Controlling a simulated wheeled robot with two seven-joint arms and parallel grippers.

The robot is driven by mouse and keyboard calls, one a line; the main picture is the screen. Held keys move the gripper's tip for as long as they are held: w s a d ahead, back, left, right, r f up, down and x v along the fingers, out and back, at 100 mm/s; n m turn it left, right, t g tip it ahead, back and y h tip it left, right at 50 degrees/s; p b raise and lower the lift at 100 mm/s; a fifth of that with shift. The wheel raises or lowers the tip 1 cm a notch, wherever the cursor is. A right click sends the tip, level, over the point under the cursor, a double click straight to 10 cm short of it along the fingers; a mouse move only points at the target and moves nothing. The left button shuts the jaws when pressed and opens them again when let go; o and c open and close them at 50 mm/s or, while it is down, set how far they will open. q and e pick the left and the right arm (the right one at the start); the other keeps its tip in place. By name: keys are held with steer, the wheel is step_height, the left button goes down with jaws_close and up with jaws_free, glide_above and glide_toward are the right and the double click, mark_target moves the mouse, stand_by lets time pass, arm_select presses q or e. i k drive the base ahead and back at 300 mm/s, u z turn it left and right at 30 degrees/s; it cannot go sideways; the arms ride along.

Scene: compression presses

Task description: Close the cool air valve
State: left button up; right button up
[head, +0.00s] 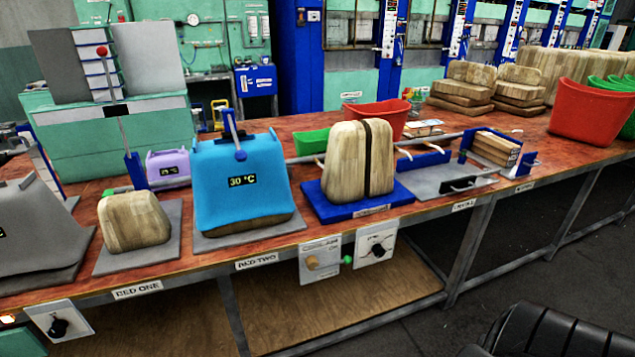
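A white control panel (320,258) hangs below the front edge of the bench, right of the BED TWO label. It carries a tan round knob (312,262) at its left and a green button or light (347,260) at its right edge. Its printed text is too small to read surely, so I cannot tell whether this is the cool air valve or how far the knob is turned. A second white panel (377,246) with a black dial (378,250) is just right of it. Neither of my grippers is in view.
On the red bench stand a blue press cover reading 30 °C (240,182), a wooden block on a grey plate (134,221) and a split wooden form on a blue base (320,205). A lower wooden shelf (345,300) is under the panels. Another dial panel (58,324) is lower left.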

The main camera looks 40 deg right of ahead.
mark_target(347, 259)
steer(key=z, duration=1.35)
